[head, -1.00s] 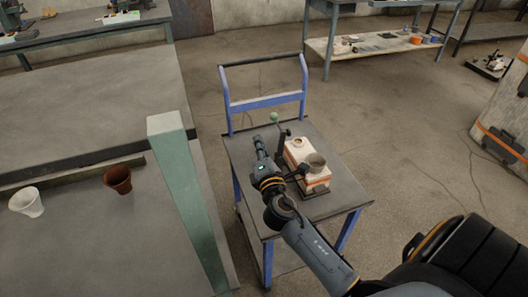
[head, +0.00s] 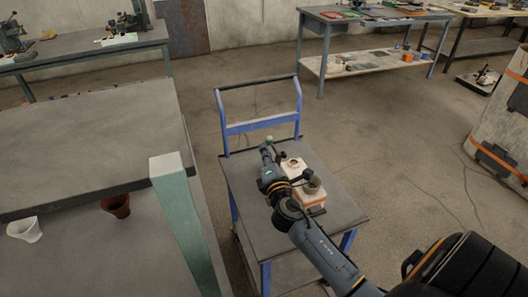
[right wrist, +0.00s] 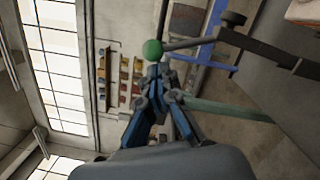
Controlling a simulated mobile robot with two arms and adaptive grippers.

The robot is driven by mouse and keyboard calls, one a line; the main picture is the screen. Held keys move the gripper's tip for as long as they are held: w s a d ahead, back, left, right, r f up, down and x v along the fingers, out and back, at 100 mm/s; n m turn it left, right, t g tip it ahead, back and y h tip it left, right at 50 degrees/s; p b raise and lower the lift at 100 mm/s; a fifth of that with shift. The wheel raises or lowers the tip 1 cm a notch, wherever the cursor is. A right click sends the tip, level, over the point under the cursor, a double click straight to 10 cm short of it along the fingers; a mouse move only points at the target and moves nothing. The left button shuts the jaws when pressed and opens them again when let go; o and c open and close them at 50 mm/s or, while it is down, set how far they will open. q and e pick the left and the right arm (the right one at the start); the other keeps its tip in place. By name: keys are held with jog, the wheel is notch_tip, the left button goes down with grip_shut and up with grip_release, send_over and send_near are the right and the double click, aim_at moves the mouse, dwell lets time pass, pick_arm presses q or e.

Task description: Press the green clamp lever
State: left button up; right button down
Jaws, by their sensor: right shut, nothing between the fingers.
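The green ball knob (head: 269,139) of the clamp lever stands at the back of the cart top, just past my right gripper (head: 266,150). In the right wrist view the knob (right wrist: 152,50) sits right in front of the fingertips (right wrist: 159,72), with its dark lever rod running off to the right. My right gripper is shut and empty; I cannot tell whether it touches the knob. The clamp's white block with an orange band (head: 313,198) is partly hidden behind my right arm. My left gripper is not in view.
The blue-framed cart (head: 345,212) has bare top around the clamp and a raised handle (head: 259,123) behind. Open floor lies to the right.

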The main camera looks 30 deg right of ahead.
jog(key=s+d+m+g+p, duration=0.1)
jog(key=s+d+m+p, duration=0.2)
jog(key=d+m, duration=0.65)
jog(key=s+d+f+m+y+b, duration=0.1)
jog(key=d+f+m, duration=0.6)
jog(key=d+f, duration=0.3)
jog(key=shift+s+d+g, duration=0.2)
jog(key=shift+s+g, duration=0.2)
jog(key=shift+s+f, duration=0.1)
jog(key=shift+f, duration=0.1)
